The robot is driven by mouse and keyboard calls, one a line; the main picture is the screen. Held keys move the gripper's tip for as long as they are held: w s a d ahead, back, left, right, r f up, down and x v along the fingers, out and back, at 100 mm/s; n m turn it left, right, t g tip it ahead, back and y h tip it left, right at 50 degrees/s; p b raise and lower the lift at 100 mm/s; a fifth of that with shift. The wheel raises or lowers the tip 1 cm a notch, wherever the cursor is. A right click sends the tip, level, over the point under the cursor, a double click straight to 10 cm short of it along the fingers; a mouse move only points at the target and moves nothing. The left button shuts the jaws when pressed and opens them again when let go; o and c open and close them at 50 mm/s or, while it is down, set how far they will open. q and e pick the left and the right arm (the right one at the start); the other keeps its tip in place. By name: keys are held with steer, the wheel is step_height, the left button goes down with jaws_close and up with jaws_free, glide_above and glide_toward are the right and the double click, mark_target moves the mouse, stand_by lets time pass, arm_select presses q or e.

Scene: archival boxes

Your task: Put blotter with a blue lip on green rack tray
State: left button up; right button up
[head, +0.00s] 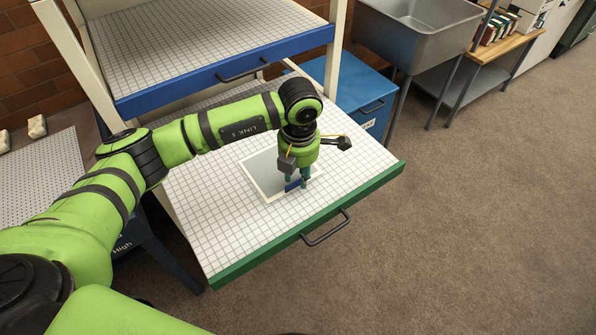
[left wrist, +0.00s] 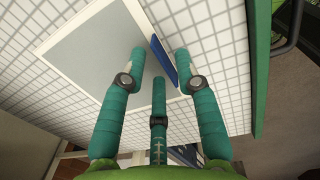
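The blotter (head: 262,174) is a flat grey sheet with a pale border and a raised blue lip (head: 293,185). It lies on the white gridded surface of the pulled-out tray with the green front edge (head: 262,258). In the left wrist view the grey sheet (left wrist: 85,62) spreads to the left and the blue lip (left wrist: 162,56) stands between the fingertips. My left gripper (head: 297,182) points down at the lip; its fingers are apart, with visible gaps beside the lip. Contact with the tray is unclear. My right gripper is not in view.
A blue-edged tray (head: 225,75) sits above the green one on the rack. A blue cabinet (head: 362,100) and a metal sink (head: 420,35) stand behind to the right. A perforated surface (head: 40,175) is at the left. Open carpet lies to the right.

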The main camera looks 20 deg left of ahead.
arm_select(q)
steer(key=shift+r, duration=0.1)
steer(key=shift+r, duration=0.2)
step_height(320, 180, up, 12)
steer(key=b, duration=0.3)
steer(key=shift+s+d+f, duration=0.15)
steer(key=shift+s, duration=0.05)
steer(key=shift+c, duration=0.4)
stand_by(0.5)
